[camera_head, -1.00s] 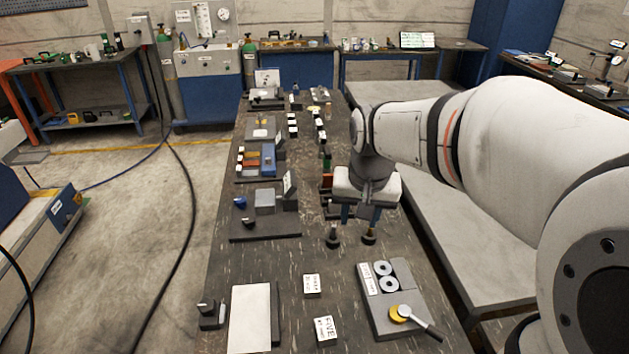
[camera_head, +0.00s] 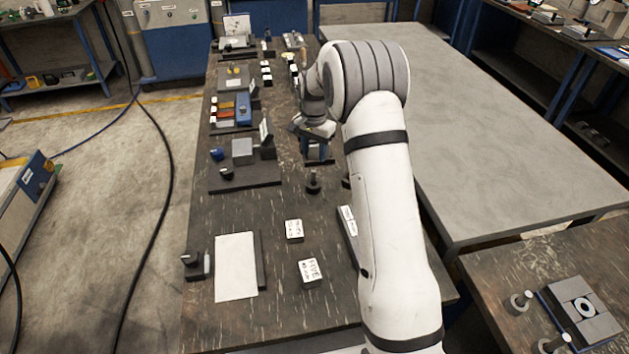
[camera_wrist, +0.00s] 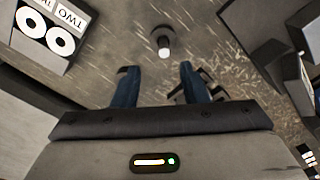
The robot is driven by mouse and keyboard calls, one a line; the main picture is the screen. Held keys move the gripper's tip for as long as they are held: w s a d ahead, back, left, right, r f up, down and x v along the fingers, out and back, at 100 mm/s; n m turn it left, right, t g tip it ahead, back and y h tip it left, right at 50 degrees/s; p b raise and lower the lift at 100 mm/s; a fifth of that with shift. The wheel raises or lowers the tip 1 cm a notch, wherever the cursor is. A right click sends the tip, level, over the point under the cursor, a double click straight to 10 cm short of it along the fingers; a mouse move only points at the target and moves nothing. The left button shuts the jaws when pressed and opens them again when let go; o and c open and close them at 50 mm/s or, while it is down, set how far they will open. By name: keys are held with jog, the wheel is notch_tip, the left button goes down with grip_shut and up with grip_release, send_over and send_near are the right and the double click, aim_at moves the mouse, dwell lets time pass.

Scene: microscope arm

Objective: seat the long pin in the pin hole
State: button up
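A pin-like post (camera_head: 313,184) with a dark round base stands upright on the long dark bench. It also shows in the wrist view (camera_wrist: 163,44), beyond my fingertips. A second dark base (camera_head: 346,183) is mostly hidden by my arm. My gripper (camera_head: 318,160) is above and just behind the first post; its blue fingers also show in the wrist view (camera_wrist: 157,75), spread apart with nothing between them. Two more posts (camera_head: 518,302) stand on the right bench beside a grey block with a ring (camera_head: 583,308). I cannot tell which is the long pin or where the pin hole is.
A fixture with two rings and a "TWO" label shows in the wrist view (camera_wrist: 52,32), mostly hidden by my arm in the head view. Small labelled blocks (camera_head: 308,273), a white sheet (camera_head: 236,267) and a dark tray (camera_head: 244,180) occupy the bench. The grey table (camera_head: 480,130) is clear.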

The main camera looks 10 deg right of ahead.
aim_at(314, 171)
jog(key=f, duration=0.1)
jog(key=w+f, duration=0.1)
jog(key=f, duration=0.1)
jog(key=shift+w, duration=0.15)
notch_tip(314, 171, down, 8)
jog(key=shift+d+r+p, duration=0.1)
jog(key=shift+r+p, duration=0.15)
jog(key=shift+p, duration=1)
jog(key=shift+c, duration=0.5)
grip_shut()
